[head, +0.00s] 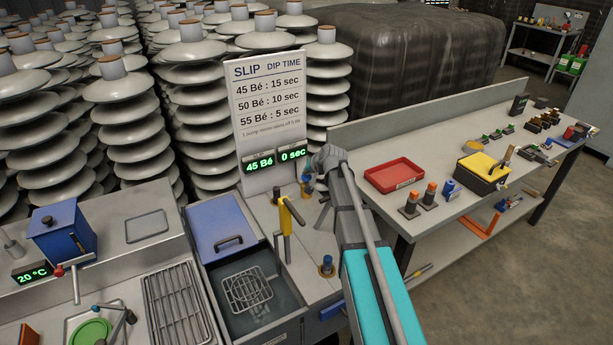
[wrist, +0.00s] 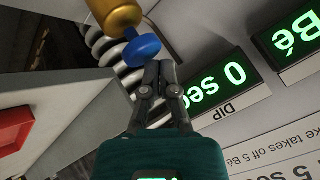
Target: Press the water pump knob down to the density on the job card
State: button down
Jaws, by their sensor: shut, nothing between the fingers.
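A brass cylinder (wrist: 116,14) with a blue knob (wrist: 142,50) shows in the wrist view, where the picture is turned over. In the head view the brass cylinder (head: 307,187) stands at the foot of the sign. My gripper (head: 322,158) is just above and right of it; in the wrist view its shut fingers (wrist: 157,66) are close to the knob. I cannot tell whether they touch it. The white sign (head: 271,105) lists slip densities and dip times. Its green displays read 45 Bé (head: 259,164) and 0 sec (head: 293,153). I cannot make out a separate job card.
A yellow upright with a handle (head: 286,218) stands left of my arm. A slip tank holds a wire basket (head: 247,288); a blue lid (head: 216,224) is behind it. A red tray (head: 395,175) is on the right bench. Insulator stacks (head: 205,95) crowd behind the sign.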

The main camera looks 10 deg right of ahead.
jog(key=shift+w+r, duration=0.1)
jog(key=shift+w, duration=0.05)
jog(key=shift+r+p, duration=0.75)
jog(key=shift+p, duration=0.1)
jog(key=shift+r+p, duration=1.7)
